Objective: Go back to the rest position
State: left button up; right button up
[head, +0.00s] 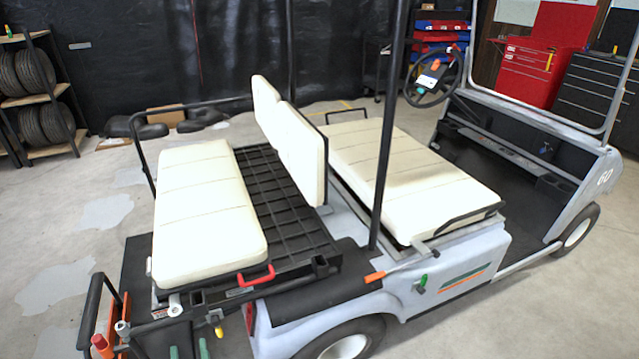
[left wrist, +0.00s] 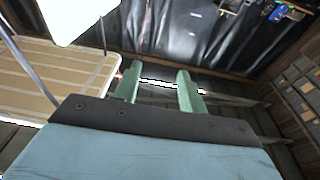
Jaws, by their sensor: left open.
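My left gripper (head: 189,351) shows at the bottom edge of the head view as two green fingertips, apart from each other. The left wrist view shows the same green fingers (left wrist: 158,88), spread with nothing between them. In the head view they are near the cart's rear left corner, below the rear seat (head: 205,210). Whether they touch anything cannot be told. The white golf cart (head: 465,268) has cream seats, a seat back (head: 292,140) and a black slatted rear deck. My right gripper is in neither view.
Black roof posts (head: 392,130) rise from the cart. A red handle (head: 256,276), an orange-tipped lever (head: 375,277) and a black rail (head: 92,310) sit around its rear. Tyre shelves (head: 35,90) stand left and red tool chests (head: 535,72) back right.

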pick_arm(q)
jog(key=s+d+r+m+g+h, duration=0.3)
jog(key=s+g+h, duration=0.2)
jog(key=s+g, duration=0.2)
jog(key=s+d+r+m+g+h, duration=0.2)
jog(key=s+d+m+g+h, duration=0.2)
jog(key=s+g, duration=0.35)
notch_tip(320, 180, down, 33)
jog(key=s+a+g+b, duration=0.1)
jog(key=s+a+b, duration=0.15)
jog(key=b, duration=0.55)
jog(key=s+a+f+b, duration=0.3)
jog(key=s+f, duration=0.4)
jog(key=f, duration=0.3)
jog(key=s+a+f+g+y+b, duration=0.1)
jog(key=s+a+f+b, duration=0.3)
jog(key=s+f, duration=0.3)
notch_tip(320, 180, down, 4)
jog(key=shift+s+a+r+m, duration=0.15)
jog(key=shift+s+a+m, duration=0.05)
jog(key=shift+s+m, duration=0.2)
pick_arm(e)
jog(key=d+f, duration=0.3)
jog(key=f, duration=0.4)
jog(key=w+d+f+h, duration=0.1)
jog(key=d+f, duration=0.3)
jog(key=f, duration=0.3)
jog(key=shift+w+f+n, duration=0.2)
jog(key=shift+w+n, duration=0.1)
